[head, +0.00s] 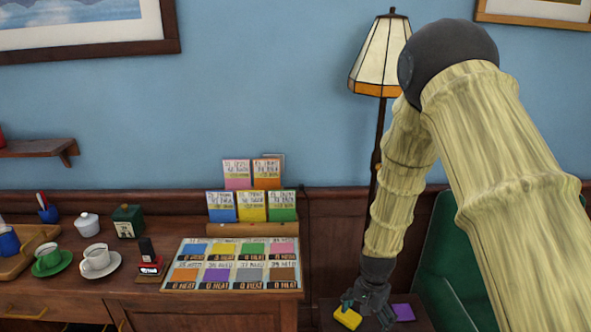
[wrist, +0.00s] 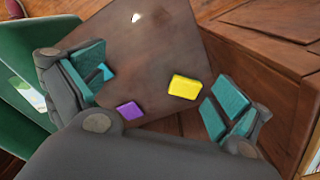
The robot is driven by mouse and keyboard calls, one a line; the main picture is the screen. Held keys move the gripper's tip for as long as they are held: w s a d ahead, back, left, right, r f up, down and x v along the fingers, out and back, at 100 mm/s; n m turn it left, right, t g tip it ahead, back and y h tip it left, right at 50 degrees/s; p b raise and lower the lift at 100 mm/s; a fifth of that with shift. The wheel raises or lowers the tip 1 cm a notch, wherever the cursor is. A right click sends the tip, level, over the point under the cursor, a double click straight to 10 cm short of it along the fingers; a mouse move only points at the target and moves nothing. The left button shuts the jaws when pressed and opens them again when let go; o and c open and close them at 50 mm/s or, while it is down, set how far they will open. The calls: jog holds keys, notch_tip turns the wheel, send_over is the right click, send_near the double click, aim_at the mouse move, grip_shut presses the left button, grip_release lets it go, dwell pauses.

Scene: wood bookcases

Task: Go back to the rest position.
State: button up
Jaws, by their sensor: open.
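My gripper (head: 367,298) hangs low at the right in the head view, over a small dark wooden table. In the wrist view my gripper (wrist: 163,97) is open, its teal-padded fingers wide apart with nothing held. A yellow block (wrist: 185,87) lies on the small table between the fingers, nearer the right one. It also shows in the head view (head: 348,318), close by the fingers. A purple block (wrist: 130,110) lies on the table nearer the left finger, and in the head view (head: 403,312) it is right of the gripper.
A sideboard (head: 215,312) at left bears a board of coloured cards (head: 232,265), a card rack (head: 250,230), cups (head: 97,258) and a tray (head: 30,245). A floor lamp (head: 380,60) stands behind my arm. A green chair (head: 450,265) is at the right.

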jog(key=s+d+f+n+b, duration=0.2)
jog(key=s+f+n+b, duration=0.15)
jog(key=s+f, duration=1.2)
jog(key=s+f+n+b, duration=0.1)
jog(key=s+f, duration=0.2)
jog(key=s, duration=0.3)
jog(key=s+f+n+b, duration=0.1)
jog(key=s+f+n, duration=0.1)
jog(key=s, duration=0.4)
jog(key=s+d+f+n+b, duration=0.1)
jog(key=s+f+b, duration=0.1)
jog(key=s+f, duration=0.3)
jog(key=shift+s, duration=1.1)
jog(key=shift+n, duration=0.25)
